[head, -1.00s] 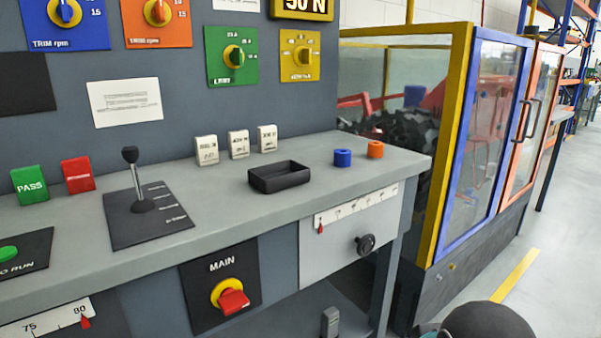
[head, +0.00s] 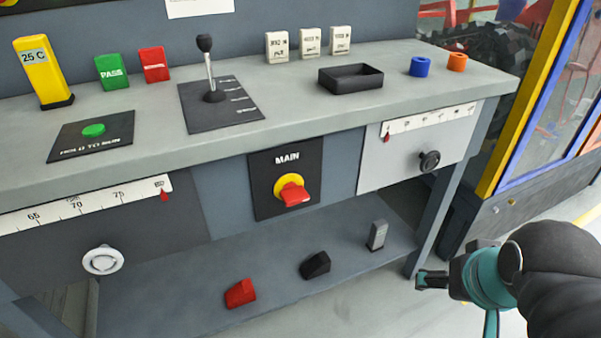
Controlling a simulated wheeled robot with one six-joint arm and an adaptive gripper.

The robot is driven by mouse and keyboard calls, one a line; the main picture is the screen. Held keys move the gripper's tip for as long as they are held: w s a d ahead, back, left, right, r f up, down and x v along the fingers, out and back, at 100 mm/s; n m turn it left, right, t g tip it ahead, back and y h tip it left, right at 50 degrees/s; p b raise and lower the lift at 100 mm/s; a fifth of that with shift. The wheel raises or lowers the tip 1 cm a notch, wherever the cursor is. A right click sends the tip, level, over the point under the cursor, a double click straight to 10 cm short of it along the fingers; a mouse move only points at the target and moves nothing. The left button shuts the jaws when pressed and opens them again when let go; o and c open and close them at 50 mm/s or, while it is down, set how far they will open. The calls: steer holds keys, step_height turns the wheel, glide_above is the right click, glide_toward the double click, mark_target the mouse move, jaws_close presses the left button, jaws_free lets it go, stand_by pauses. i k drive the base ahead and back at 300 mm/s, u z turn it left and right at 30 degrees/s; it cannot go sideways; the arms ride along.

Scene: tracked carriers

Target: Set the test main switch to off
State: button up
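The main switch (head: 293,193) is a red rotary handle on a yellow disc, on a black plate (head: 286,160) marked MAIN on the front of the bench, below the worktop. Its red handle points toward the lower right; I cannot read any position marks. My arm enters at the lower right. My gripper (head: 420,279) is at the end of it, to the right of the bench leg and well apart from the switch. It is seen small and from the side, so I cannot tell whether its fingers are open.
On the bench (head: 150,137) stand a lever (head: 210,75), a black tray (head: 350,79), blocks and rings. A knob (head: 429,161) sticks out right of the switch, a white knob (head: 103,259) left. Pedals (head: 240,293) are on the shelf below. A glazed enclosure (head: 540,110) stands at right.

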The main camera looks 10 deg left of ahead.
mark_target(291, 194)
steer(key=z, duration=0.35)
steer(key=k, duration=0.9)
steer(key=u, duration=0.4)
